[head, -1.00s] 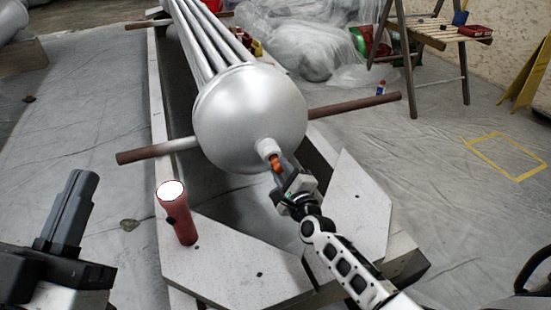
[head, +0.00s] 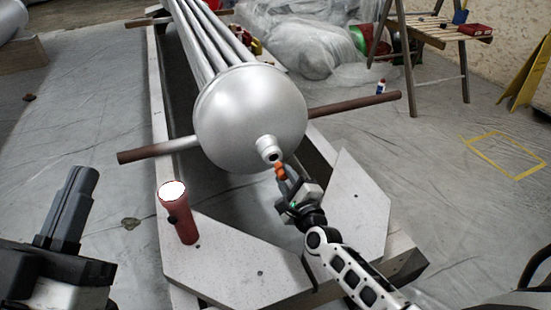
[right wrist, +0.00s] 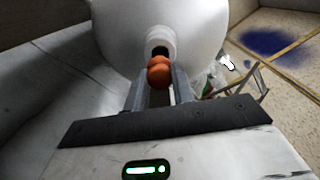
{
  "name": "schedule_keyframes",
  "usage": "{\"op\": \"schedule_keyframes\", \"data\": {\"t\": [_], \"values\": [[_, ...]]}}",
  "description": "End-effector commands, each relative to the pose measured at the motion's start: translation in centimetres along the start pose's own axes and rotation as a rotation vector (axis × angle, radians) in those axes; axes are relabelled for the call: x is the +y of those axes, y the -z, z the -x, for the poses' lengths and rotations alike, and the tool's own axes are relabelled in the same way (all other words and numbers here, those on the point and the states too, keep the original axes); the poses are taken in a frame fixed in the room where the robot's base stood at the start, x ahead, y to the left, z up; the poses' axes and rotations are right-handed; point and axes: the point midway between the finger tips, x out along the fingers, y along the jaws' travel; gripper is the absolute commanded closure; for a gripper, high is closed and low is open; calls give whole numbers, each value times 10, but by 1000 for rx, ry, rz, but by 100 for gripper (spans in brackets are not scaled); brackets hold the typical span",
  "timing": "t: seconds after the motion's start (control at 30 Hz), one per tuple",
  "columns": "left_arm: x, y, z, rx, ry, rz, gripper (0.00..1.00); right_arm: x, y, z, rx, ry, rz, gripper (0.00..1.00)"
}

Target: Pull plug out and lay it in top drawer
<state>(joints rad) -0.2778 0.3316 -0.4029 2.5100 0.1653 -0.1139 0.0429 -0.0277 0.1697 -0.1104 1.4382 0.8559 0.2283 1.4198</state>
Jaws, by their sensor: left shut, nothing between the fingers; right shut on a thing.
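The orange plug (head: 280,169) is held between the fingers of my right gripper (head: 284,178), just below and in front of the white nozzle (head: 268,149) on the silver sphere (head: 250,115). The nozzle's dark hole shows. In the right wrist view the plug (right wrist: 160,72) sits between the fingertips, in front of the nozzle's dark opening (right wrist: 160,48). It looks clear of the nozzle. My left gripper (head: 75,205) is shut and empty at the left, above the floor. No drawer shows in these views.
A red flashlight (head: 179,212) stands on the pale frame board (head: 230,262) left of my right arm. Brown bars (head: 355,105) stick out on both sides of the sphere. A wooden stepladder (head: 440,40) stands at the back right.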

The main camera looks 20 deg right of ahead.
Motion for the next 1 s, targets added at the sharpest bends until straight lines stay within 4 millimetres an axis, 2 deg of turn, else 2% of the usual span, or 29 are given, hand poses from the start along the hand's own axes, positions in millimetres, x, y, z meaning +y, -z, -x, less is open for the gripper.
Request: {"op": "schedule_keyframes", "data": {"t": [0.47, 1.0], "values": [[0, 1, -1, 0, 0, 0, 100, 0, 0, 4, 0, -1, 1, 100], [0, 10, -4, 0, 0, 0, 100, 0, 0, 36, 1, -2, 1, 100]]}}
